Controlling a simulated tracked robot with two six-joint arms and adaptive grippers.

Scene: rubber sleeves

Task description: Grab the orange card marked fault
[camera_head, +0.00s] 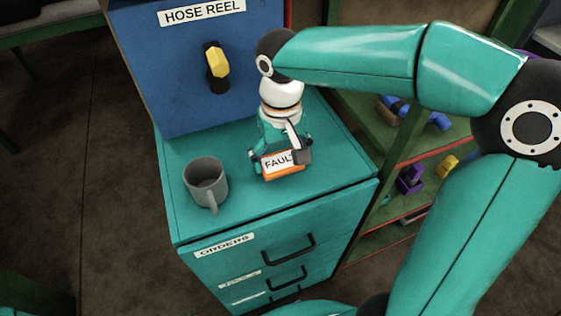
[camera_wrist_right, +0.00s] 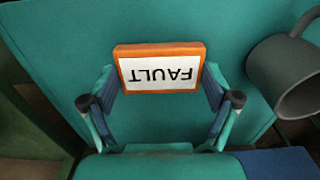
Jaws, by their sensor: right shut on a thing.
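The orange card (camera_head: 284,177) with a white label reading FAULT is on top of the teal drawer cabinet (camera_head: 225,226). My right gripper (camera_head: 281,158) reaches down from above, with a finger at each end of the card. In the right wrist view the card (camera_wrist_right: 160,50) sits between the two fingertips of my right gripper (camera_wrist_right: 160,95), its label upside down. The gripper is shut on the card. I cannot tell whether the card still touches the cabinet top. My left gripper is not in view.
A grey mug (camera_head: 205,181) stands on the cabinet top left of the card. Behind is a blue box (camera_head: 180,90) labelled HOSE REEL with a yellow handle (camera_head: 217,62). Green shelves with red edges at right hold blue, purple and yellow items.

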